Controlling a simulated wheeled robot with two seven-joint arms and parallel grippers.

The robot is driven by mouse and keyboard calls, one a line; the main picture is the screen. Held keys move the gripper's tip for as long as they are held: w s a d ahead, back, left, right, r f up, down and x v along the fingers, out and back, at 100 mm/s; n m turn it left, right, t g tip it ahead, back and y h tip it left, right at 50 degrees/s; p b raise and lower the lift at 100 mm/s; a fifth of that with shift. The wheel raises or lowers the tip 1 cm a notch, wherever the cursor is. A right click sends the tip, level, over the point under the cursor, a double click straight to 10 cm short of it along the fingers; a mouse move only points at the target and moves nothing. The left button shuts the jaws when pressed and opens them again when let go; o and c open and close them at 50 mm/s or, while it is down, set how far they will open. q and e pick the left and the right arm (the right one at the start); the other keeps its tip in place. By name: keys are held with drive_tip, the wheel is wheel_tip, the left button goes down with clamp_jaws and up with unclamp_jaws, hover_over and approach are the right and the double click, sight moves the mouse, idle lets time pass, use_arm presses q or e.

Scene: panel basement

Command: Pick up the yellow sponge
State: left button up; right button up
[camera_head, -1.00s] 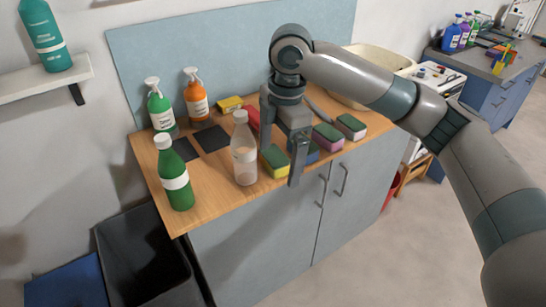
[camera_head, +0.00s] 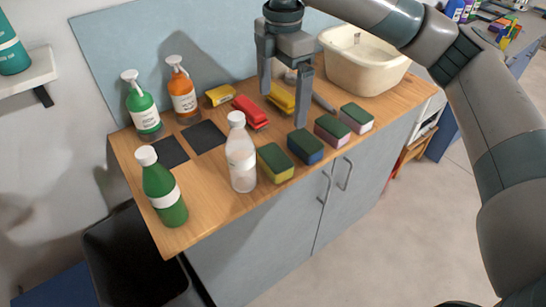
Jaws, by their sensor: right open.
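A sponge with a yellow body and dark green top (camera_head: 276,163) lies at the front edge of the wooden counter (camera_head: 214,215), just right of the clear bottle (camera_head: 241,158). My right gripper (camera_head: 283,108) points down over the counter, open and empty, behind and slightly right of this sponge. A yellow item (camera_head: 281,98) lies behind and between its fingers in the picture; I cannot tell whether they touch it. Another yellow item (camera_head: 220,95) lies further left, near the back panel. My left gripper is out of view.
Blue (camera_head: 305,146), pink (camera_head: 332,130) and pale pink (camera_head: 356,118) sponges with green tops line the front edge. A red item (camera_head: 250,112) lies left of the gripper. Green (camera_head: 163,188) and orange (camera_head: 182,92) bottles stand left; a cream basin (camera_head: 362,62) stands right.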

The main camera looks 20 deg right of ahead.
drive_tip(key=p, duration=0.2)
hover_over(280, 154)
wheel_tip(280, 154, down, 11)
drive_tip(key=shift+f, duration=0.85)
drive_tip(key=shift+f+p, duration=0.3)
drive_tip(key=shift+p, duration=0.05)
wheel_tip(280, 154, down, 4)
drive_tip(key=shift+a+f+p, duration=0.1)
drive_tip(key=shift+p, duration=0.5)
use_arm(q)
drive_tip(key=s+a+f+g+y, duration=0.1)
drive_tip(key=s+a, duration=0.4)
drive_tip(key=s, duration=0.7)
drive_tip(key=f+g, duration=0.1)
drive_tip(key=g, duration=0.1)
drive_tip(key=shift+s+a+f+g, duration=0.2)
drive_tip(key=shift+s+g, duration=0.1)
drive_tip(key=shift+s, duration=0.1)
use_arm(e)
drive_tip(key=c, duration=1.1)
